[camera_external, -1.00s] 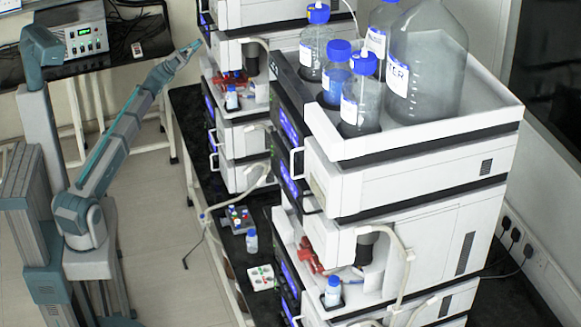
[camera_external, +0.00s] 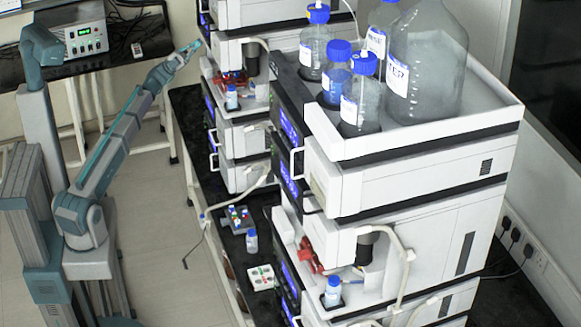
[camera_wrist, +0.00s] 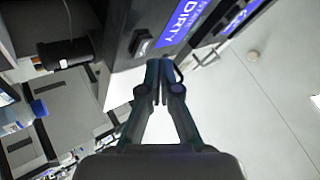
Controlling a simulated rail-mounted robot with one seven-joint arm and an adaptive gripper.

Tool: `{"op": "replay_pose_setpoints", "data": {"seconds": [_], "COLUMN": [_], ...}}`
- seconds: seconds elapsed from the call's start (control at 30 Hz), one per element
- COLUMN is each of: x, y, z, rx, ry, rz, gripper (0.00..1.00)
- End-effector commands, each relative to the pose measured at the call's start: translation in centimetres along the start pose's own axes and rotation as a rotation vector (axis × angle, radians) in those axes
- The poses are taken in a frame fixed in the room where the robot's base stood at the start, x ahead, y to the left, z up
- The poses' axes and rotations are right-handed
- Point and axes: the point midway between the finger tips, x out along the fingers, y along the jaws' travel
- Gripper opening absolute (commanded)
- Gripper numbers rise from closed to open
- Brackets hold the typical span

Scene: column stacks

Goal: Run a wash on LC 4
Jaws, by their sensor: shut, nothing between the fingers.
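My gripper (camera_external: 194,47) is at the upper left in the external view, close to the front of the rear instrument stack (camera_external: 232,136). In the wrist view its fingers (camera_wrist: 163,82) are together and empty, just below a dark front panel. A blue display (camera_wrist: 184,22) on that panel reads "DIRTY". A small pale switch or latch (camera_wrist: 140,43) is on the panel left of the display. Whether the fingertips touch the panel cannot be told. The nearer stack (camera_external: 430,230) stands to the right. No LC number is readable.
Solvent bottles (camera_external: 361,105) stand in a white tray (camera_external: 490,112) on the nearer stack. Small vials, a tube rack (camera_external: 238,219) and a button box (camera_external: 262,277) are on the dark bench by the stacks. Open floor (camera_external: 165,230) lies between my arm and the bench.

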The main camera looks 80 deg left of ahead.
Motion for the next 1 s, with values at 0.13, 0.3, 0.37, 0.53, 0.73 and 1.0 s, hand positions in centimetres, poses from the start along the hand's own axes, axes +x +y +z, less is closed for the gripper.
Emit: {"op": "replay_pose_setpoints", "data": {"seconds": [0.13, 0.3, 0.37, 0.53, 0.73, 1.0], "x": [0.00, 0.06, 0.15, 0.52, 0.62, 0.63], "y": [0.00, 0.11, 0.22, 0.48, 0.43, 0.47], "z": [0.00, 0.09, 0.18, 0.43, 0.41, 0.46], "rx": [0.000, 0.000, 0.000, 0.000, 0.000, 0.000], "ry": [0.000, 0.000, 0.001, 0.001, 0.000, 0.000], "rz": [0.000, 0.000, 0.000, 0.000, 0.000, 0.000], "gripper": [0.00, 0.00, 0.00, 0.00, 0.00, 0.00]}}
